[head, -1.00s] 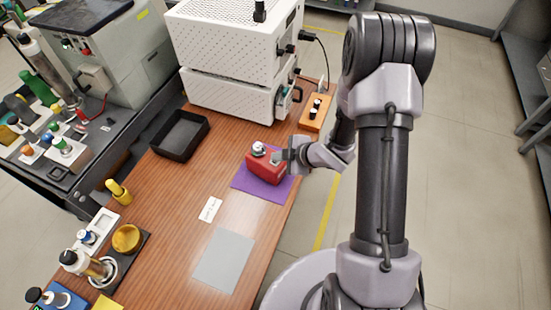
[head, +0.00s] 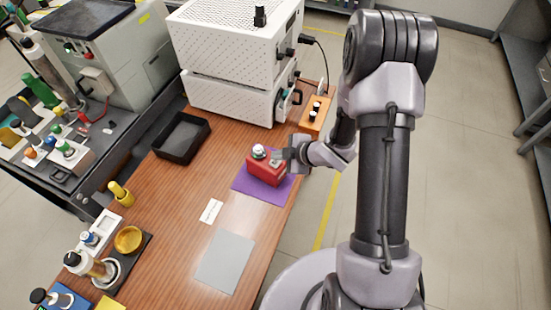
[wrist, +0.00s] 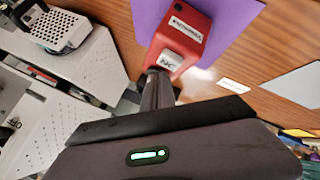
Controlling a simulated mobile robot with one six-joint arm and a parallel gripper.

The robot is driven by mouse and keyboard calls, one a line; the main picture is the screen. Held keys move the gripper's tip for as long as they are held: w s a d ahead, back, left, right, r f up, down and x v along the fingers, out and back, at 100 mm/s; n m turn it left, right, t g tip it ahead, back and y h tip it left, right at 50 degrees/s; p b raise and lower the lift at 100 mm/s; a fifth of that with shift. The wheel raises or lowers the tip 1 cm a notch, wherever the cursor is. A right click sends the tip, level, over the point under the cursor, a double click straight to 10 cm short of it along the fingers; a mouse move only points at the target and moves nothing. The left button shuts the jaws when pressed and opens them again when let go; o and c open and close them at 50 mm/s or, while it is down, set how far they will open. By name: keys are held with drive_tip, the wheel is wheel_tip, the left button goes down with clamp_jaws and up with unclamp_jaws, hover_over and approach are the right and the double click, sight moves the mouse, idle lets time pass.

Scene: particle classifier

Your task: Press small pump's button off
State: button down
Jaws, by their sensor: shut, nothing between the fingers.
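The small pump is a red box (head: 264,170) with a pale round fitting on top, sitting on a purple mat (head: 249,186) near the right edge of the wooden table. My gripper (head: 277,158) is shut and empty, at the right side of the pump's top. The shut fingertips (wrist: 158,74) are right at that pale patch. I cannot tell whether they touch it, and the fingers partly hide this end.
Behind the pump stand stacked white perforated instruments (head: 230,95) and an orange block (head: 313,115) with black knobs. A black tray (head: 182,138) lies to the left. A grey mat (head: 226,262) and white label (head: 211,211) lie in front, with open table around them.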

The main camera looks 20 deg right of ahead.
sight(278, 163)
drive_tip(key=shift+r, duration=0.15)
wheel_tip(278, 163, up, 5)
drive_tip(key=p, duration=0.4)
drive_tip(key=shift+r, duration=0.1)
idle(0.7)
